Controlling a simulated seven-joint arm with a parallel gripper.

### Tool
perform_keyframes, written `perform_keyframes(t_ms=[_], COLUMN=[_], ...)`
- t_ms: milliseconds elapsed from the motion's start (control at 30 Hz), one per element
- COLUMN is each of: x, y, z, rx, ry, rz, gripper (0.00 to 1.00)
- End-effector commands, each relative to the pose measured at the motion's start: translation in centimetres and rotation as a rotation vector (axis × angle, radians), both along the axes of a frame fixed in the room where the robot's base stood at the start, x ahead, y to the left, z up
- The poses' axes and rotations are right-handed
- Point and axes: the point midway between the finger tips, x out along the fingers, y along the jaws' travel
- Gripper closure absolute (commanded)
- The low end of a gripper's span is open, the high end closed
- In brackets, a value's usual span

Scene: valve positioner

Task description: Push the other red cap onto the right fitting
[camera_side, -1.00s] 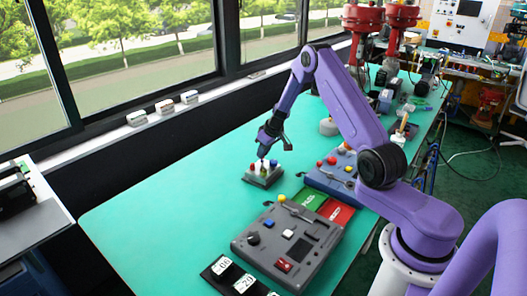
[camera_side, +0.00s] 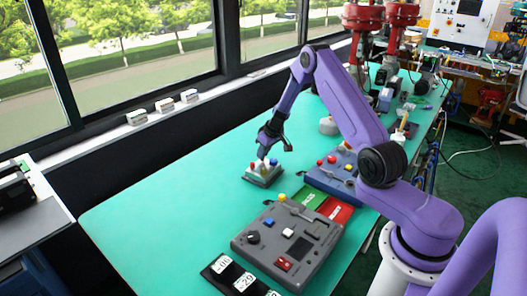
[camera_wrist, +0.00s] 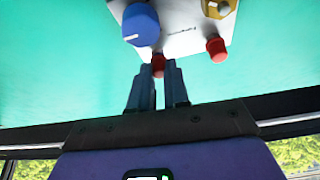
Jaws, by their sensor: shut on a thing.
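The valve positioner (camera_side: 264,178) is a small pale-grey box on the green table, below my gripper (camera_side: 262,154) in the side view. In the wrist view its white face (camera_wrist: 185,35) carries a large blue knob (camera_wrist: 141,24) and a gold round part (camera_wrist: 216,8). One red cap (camera_wrist: 216,48) sits at the positioner's edge, right of my gripper. The other red cap (camera_wrist: 158,62) is between my fingertips (camera_wrist: 159,71), at the same edge; my gripper is shut on it. The fitting behind this cap is hidden, so I cannot tell how far on it is.
A grey control panel (camera_side: 287,243) lies in front, with green and red mats (camera_side: 337,210) beside it. A blue box with red knobs (camera_side: 336,172) stands to the right of the positioner. The table left of the positioner is clear.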

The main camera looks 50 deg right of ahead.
Motion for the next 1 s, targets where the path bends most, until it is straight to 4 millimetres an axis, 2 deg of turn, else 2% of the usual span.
perform_keyframes(t_ms=[267,300,400,767,1000], x=[0.0,0.0,0.0,-0.1,-1.1], y=[0.0,0.0,0.0,0.0,0.0], z=[-0.4,-0.4,-0.4,0.0,2.6], rx=[0.0,0.0,0.0,-0.001,-0.002], ry=[0.0,0.0,0.0,-0.001,-0.004], rz=[-0.001,-0.001,-0.001,0.0,-0.001], gripper=[1.0,0.81,0.54,0.54,0.54])
